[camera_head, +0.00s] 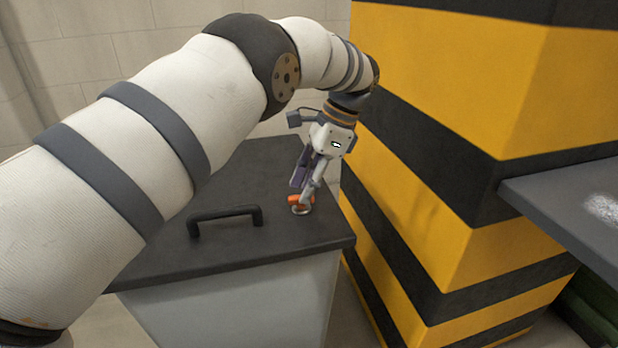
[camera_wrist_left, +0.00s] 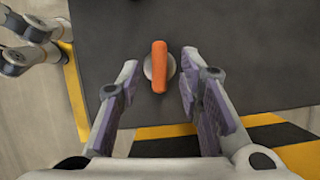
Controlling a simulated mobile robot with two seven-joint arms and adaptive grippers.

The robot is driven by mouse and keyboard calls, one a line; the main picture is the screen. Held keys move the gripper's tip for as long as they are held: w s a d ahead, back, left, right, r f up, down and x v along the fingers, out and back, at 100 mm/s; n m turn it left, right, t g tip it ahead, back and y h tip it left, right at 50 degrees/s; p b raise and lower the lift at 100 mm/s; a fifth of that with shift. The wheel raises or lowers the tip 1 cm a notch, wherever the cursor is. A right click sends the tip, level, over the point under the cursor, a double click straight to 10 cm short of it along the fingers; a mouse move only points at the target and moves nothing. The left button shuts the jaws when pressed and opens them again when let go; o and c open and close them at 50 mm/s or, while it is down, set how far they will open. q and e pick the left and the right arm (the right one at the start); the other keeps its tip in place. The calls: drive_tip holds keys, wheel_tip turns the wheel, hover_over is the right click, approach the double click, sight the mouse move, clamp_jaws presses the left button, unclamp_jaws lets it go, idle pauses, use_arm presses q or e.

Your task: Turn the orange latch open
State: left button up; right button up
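The orange latch (camera_head: 299,199) sits on a round metal base on top of a dark lid (camera_head: 180,232), near the lid's right edge. In the left wrist view the latch (camera_wrist_left: 159,67) is an upright orange bar on a grey disc. My left gripper (camera_head: 304,190) points down at the latch and partly covers it in the head view. In the left wrist view the left gripper (camera_wrist_left: 160,90) is open, with one finger on each side of the latch and gaps between. My right gripper is not in view.
A black handle (camera_head: 225,213) stands on the lid left of the latch. A yellow and black striped pillar (camera_head: 450,150) rises close on the right. A grey surface (camera_head: 570,205) juts in at the far right. The lid behind the handle is clear.

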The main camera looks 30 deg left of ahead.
sight(318, 207)
use_arm(q)
drive_tip(key=v, duration=0.6)
drive_tip(key=shift+f, duration=0.1)
